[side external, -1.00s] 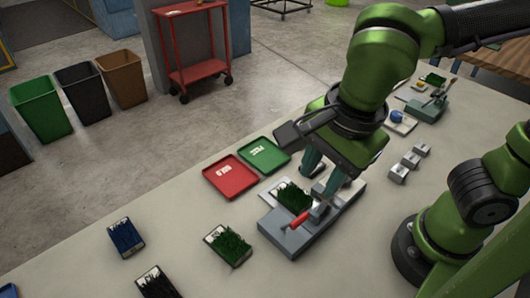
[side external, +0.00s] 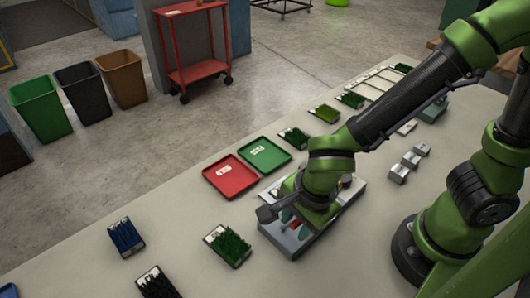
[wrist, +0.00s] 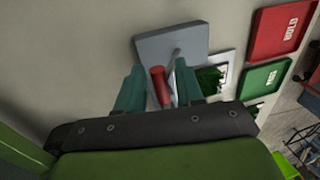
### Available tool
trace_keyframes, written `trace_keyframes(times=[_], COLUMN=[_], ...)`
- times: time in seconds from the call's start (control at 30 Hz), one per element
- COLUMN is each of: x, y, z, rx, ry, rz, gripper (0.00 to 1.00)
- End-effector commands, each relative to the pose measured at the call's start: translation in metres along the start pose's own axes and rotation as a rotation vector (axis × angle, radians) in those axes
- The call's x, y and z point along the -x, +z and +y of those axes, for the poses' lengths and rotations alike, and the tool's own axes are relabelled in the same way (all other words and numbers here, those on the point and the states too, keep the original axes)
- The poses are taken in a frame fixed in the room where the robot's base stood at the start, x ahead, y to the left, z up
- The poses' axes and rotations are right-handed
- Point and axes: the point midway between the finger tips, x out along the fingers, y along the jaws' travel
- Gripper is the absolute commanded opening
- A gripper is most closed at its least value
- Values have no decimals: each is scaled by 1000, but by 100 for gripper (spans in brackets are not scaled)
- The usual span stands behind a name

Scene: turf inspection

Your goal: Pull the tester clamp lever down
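The tester (side external: 285,247) is a grey base on the table, largely hidden under my arm in the side view. Its clamp lever has a red handle (wrist: 159,88), seen in the wrist view between my two teal fingers. In the side view only a bit of the red handle (side external: 293,224) shows. My gripper (wrist: 160,82) is open, one finger on each side of the handle, with a gap visible on both sides. The grey plate of the tester also shows in the wrist view (wrist: 165,44). A turf sample (wrist: 210,80) lies beside the fingers, partly hidden.
A red tray (side external: 241,187) and a green tray (side external: 277,163) lie behind the tester. A green turf sample (side external: 229,245) and a blue one (side external: 126,237) lie to the left. Small metal blocks (side external: 399,173) stand to the right.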

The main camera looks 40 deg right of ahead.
Motion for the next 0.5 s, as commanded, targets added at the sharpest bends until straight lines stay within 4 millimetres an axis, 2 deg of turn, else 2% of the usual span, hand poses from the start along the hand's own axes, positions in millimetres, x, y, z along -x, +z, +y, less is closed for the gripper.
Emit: trace_keyframes(times=[0.3,0.5], x=[-3,-3], y=[0,0], z=[0,1], rx=[1,0], ry=[0,2], rz=[0,1], gripper=[37,6])
